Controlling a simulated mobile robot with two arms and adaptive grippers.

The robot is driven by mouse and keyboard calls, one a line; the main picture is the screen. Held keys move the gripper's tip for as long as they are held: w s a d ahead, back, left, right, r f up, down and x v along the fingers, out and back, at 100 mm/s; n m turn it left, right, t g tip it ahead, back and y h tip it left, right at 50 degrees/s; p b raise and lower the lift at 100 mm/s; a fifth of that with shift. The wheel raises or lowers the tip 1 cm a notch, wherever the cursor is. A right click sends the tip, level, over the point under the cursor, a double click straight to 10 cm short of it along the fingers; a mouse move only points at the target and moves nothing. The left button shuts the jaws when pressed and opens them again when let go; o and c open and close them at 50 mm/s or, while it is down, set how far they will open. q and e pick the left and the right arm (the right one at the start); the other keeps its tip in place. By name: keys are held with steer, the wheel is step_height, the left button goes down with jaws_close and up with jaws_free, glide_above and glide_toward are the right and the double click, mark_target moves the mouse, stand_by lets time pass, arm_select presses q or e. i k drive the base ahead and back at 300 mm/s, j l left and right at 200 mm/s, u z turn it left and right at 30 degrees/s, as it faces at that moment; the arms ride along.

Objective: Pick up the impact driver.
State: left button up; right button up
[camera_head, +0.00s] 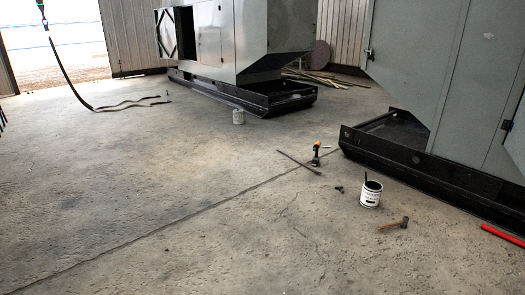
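The impact driver (316,154) is small in the view, orange-yellow and black. It stands upright on the concrete floor right of the middle, close to the near corner of the right-hand enclosure's black base. A dark thin bar (298,162) lies on the floor just in front of it and to its left; I cannot tell whether they touch. Neither of my grippers is in view.
A white bucket (370,194), a hammer (394,223) and a red bar (503,236) lie or stand nearer on the right. The right enclosure's black base (440,172) blocks the right side. Another enclosure (235,45) stands behind.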

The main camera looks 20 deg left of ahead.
mark_target(316, 147)
steer(key=i+u, duration=0.35)
steer(key=i, duration=3.7)
steer(key=i+j, duration=0.15)
steer(key=i, duration=1.15)
steer(key=l+z, duration=0.05)
